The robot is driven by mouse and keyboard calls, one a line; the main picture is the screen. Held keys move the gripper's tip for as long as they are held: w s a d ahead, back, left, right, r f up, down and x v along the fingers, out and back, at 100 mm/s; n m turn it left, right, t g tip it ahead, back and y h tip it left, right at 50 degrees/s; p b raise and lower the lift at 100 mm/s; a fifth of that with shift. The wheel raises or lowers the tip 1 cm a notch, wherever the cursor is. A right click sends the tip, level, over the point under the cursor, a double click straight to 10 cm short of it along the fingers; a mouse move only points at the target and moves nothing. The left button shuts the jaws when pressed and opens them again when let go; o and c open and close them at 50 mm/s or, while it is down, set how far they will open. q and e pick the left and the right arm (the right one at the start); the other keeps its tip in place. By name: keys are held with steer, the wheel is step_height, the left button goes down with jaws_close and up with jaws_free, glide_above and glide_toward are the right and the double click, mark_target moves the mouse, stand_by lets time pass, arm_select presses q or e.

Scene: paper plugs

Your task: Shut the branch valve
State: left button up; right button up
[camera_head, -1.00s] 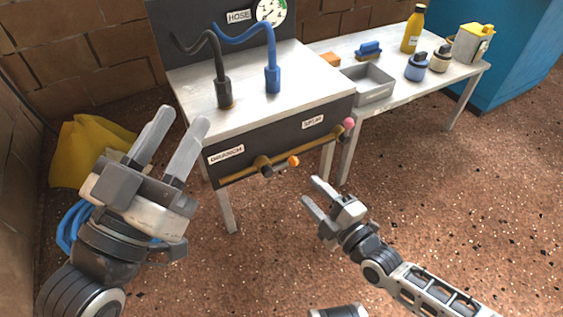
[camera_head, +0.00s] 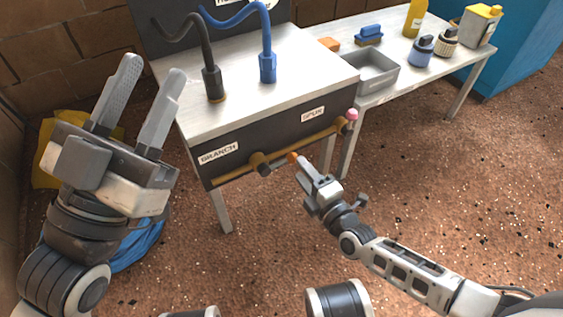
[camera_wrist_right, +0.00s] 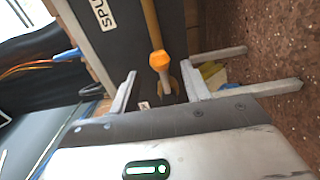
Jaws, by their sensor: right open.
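The branch valve (camera_head: 258,162) sits on the brass pipe under the BRANCH label (camera_head: 218,152) on the bench's dark front. Its lever ends in an orange tip (camera_head: 292,157) and runs to the right, roughly along the pipe in the head view. My right gripper (camera_head: 301,166) is open at the orange tip. In the right wrist view the orange tip (camera_wrist_right: 158,60) shows between and beyond the two spread fingers of the gripper (camera_wrist_right: 160,88); contact cannot be made out. My left gripper (camera_head: 150,78) is open and empty, left of the bench.
The spur end of the pipe has a pink knob (camera_head: 352,114) near the SPUR label (camera_head: 313,114). Black (camera_head: 212,85) and blue (camera_head: 267,67) hoses stand on the bench. A grey tray (camera_head: 372,80) and bottles are on the side table. The floor in front is clear.

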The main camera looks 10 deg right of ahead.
mark_target(294, 163)
steer(key=shift+w, duration=0.1)
stand_by(0.3)
steer(key=shift+b+x, duration=0.35)
steer(key=shift+x, duration=1.6)
steer(key=shift+a, duration=0.2)
steer(key=c, duration=0.7)
